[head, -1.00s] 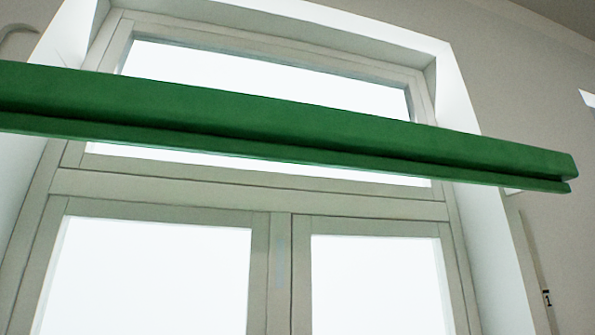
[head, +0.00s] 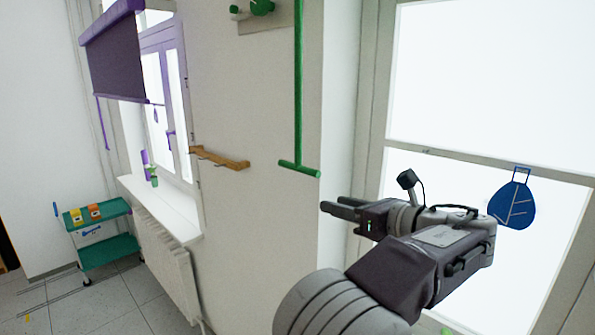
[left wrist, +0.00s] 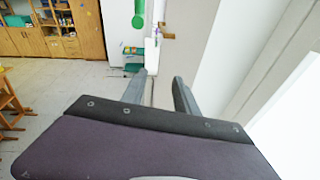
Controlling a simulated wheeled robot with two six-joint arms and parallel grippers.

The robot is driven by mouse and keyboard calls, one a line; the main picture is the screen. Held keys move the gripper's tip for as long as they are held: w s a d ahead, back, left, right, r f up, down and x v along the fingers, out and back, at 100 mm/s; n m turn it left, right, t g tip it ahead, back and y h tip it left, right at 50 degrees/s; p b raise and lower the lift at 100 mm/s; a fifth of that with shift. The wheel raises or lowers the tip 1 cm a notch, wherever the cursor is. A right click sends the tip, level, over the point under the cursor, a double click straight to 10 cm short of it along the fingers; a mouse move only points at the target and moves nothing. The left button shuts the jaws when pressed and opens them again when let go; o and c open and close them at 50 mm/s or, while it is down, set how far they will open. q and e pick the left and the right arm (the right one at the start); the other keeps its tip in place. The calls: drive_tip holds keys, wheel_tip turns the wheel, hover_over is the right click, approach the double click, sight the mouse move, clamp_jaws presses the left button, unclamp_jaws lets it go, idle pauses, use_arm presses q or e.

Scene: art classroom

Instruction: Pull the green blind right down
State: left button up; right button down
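The green blind itself is out of view now. A green pull rod (head: 298,85) hangs straight down in the head view and ends in a green crossbar (head: 299,168). My left gripper (head: 323,205) is below and slightly right of the crossbar, apart from it and empty. In the left wrist view my left gripper (left wrist: 162,77) shows a clear gap between its fingers. A green piece with a rounded end (left wrist: 138,22) hangs beyond the fingers there, perhaps the pull. My right gripper is not in view.
A wall rail with pegs (head: 220,158) is left of the crossbar. Further left are a purple blind (head: 115,55), a radiator (head: 165,255) and a teal trolley (head: 108,245). A blue tag (head: 513,203) hangs before the right window. Wooden cabinets (left wrist: 50,28) stand far off.

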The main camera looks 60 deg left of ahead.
sight(301, 169)
use_arm(q)
drive_tip(key=s+r, duration=0.1)
drive_tip(key=r, duration=0.1)
drive_tip(key=s+r+g+y, duration=0.1)
drive_tip(key=r, duration=0.1)
drive_tip(key=s+r+g, duration=0.1)
drive_tip(key=r, duration=0.2)
drive_tip(key=shift+s+d+n+y, duration=0.1)
drive_tip(key=shift+s+n+y, duration=0.15)
drive_tip(key=shift+n+y, duration=0.05)
drive_tip(key=p+x, duration=0.2)
drive_tip(key=x, duration=0.7)
drive_tip(key=shift+p, duration=0.3)
drive_tip(key=shift+a+f, duration=0.1)
drive_tip(key=shift+a, duration=0.2)
drive_tip(key=shift+c, duration=0.4)
drive_tip(key=shift+d, duration=0.1)
clamp_jaws()
